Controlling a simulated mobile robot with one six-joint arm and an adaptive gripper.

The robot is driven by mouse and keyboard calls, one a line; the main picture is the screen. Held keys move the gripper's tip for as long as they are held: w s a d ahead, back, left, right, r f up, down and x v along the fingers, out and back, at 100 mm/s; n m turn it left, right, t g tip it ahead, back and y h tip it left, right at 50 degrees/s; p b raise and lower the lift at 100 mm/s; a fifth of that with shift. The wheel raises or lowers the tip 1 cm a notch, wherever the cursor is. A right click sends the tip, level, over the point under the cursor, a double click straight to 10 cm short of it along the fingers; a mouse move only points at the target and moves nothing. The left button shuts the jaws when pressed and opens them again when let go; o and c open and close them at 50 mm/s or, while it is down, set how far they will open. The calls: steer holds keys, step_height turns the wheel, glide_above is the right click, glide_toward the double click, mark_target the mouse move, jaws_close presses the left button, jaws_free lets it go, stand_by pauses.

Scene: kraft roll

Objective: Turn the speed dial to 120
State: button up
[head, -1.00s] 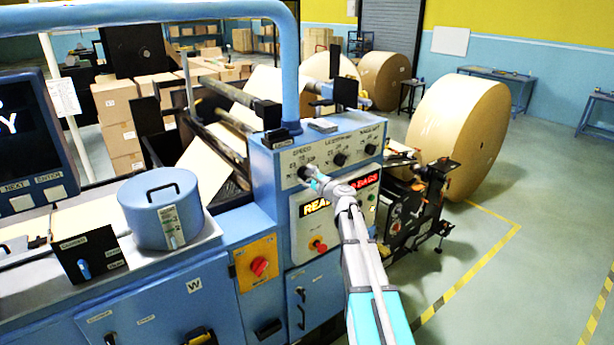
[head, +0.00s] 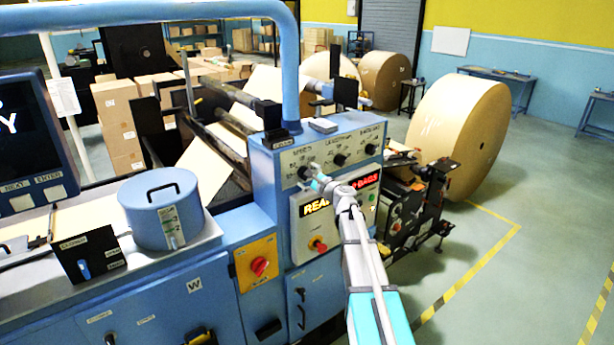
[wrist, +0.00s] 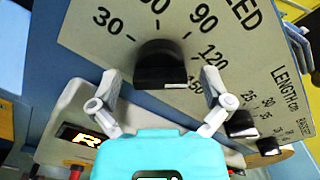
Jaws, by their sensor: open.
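The speed dial (wrist: 160,65) is a black round knob on a pale plate with the printed numbers 30, 60, 90, 120 and 150. A short white mark shows on its lower front face in the wrist view; which number the dial points at I cannot tell. In the head view the dial (head: 303,173) sits at the left of the panel's top row. My gripper (wrist: 160,80) is open, one finger on each side of the dial's near face, with visible gaps to it. My gripper (head: 316,176) reaches the panel from the lower right in the head view.
The length knob (wrist: 242,125) and another knob sit to the right on the same plate. Below are a lit display (head: 318,206) and a red button (head: 318,245). A blue tube frame (head: 290,70) rises behind the panel. Open floor lies to the right.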

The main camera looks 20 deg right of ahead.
steer(key=v, duration=1.1)
steer(key=shift+s+d, duration=0.15)
steer(key=shift+s, duration=0.25)
steer(key=s+a+f+n+g+y+b, duration=0.1)
steer(key=s+a+f+n+g+b, duration=0.2)
steer(key=s+a+f+n+g, duration=0.35)
steer(key=s+a+f+n+g+b, duration=0.4)
steer(key=a+f+n, duration=0.45)
steer(key=f, duration=0.35)
steer(key=s+f+n+g+h+b, duration=0.5)
steer(key=s+f, duration=0.7)
steer(key=s, duration=0.3)
steer(key=n+g+h, duration=0.1)
steer(key=n+h, duration=0.1)
steer(key=n, duration=0.1)
steer(key=shift+a+g, duration=0.15)
steer(key=shift+g, duration=0.1)
steer(key=shift+c, duration=0.3)
